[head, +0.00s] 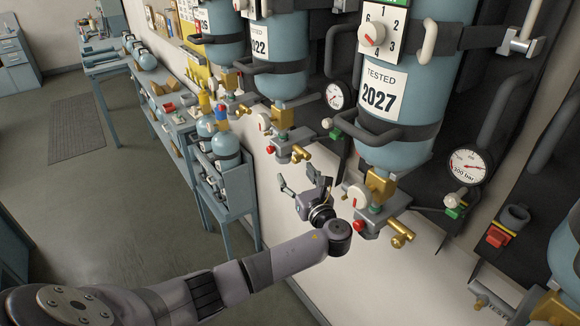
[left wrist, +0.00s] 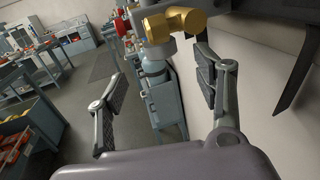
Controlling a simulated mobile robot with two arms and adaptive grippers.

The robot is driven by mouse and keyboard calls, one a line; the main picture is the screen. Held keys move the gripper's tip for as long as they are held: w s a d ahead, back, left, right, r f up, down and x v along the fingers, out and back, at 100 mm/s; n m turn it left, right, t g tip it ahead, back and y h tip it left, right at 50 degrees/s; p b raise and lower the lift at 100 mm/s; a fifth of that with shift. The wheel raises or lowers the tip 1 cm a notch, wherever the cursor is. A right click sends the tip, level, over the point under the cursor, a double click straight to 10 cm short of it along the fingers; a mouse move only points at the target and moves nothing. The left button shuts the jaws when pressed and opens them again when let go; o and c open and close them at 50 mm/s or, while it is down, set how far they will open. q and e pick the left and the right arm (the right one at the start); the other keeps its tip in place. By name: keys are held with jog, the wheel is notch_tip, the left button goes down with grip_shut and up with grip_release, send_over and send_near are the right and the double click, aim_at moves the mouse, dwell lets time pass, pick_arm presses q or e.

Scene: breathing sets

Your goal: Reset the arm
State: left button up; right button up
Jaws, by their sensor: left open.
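My left arm (head: 265,262) comes in from the lower left of the head view. Its gripper (head: 302,180) is near the white wall, just left of the valve under the cylinder marked 2027 (head: 395,110). The left gripper is open and empty. In the left wrist view its two fingers (left wrist: 160,92) stand wide apart with nothing between them close by. A brass fitting (left wrist: 172,24) shows above and beyond the fingers there. I cannot tell whether any part of the hand touches the valve. My right gripper is not in view.
Wall-mounted blue cylinders carry gauges (head: 468,166), brass valves (head: 380,187) and knobs close to the gripper. Blue benches (head: 228,190) with bottles and tools stand along the wall at left. The grey floor (head: 95,200) is open, with a dark mat (head: 76,129).

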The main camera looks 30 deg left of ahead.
pick_arm(q)
jog(key=shift+v, duration=0.95)
